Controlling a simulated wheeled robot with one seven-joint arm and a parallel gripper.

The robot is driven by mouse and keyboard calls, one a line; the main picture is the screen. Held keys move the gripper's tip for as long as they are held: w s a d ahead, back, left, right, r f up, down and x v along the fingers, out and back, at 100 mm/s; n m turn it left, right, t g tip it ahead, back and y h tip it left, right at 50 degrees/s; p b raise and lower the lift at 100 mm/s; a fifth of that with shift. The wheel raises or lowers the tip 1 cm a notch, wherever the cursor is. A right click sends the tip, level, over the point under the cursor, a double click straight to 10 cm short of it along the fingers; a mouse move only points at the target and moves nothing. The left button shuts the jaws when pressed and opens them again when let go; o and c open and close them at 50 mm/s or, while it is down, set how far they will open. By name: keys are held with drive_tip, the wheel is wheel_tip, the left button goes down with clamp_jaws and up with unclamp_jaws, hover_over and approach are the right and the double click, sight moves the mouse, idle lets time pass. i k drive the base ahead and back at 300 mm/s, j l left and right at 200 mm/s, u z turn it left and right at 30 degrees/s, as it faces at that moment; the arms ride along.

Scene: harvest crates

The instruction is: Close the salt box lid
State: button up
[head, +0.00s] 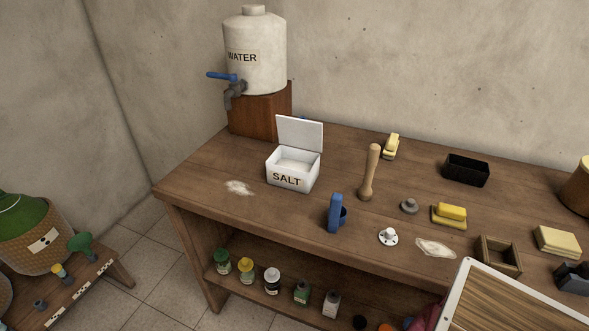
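The white salt box (287,177), marked SALT, stands on the wooden table toward its back left. Its lid (301,133) is open, standing up from the back edge and leaning slightly back. Pale contents show inside the box. My gripper is not in view.
A white water tank (255,55) with a blue-handled tap stands on a brown block (262,112) behind the box. A white patch (239,187) lies left of the box. The table (215,160) around the box is mostly clear.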

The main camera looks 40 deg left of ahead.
sight(300, 133)
drive_tip(key=u, duration=2.1)
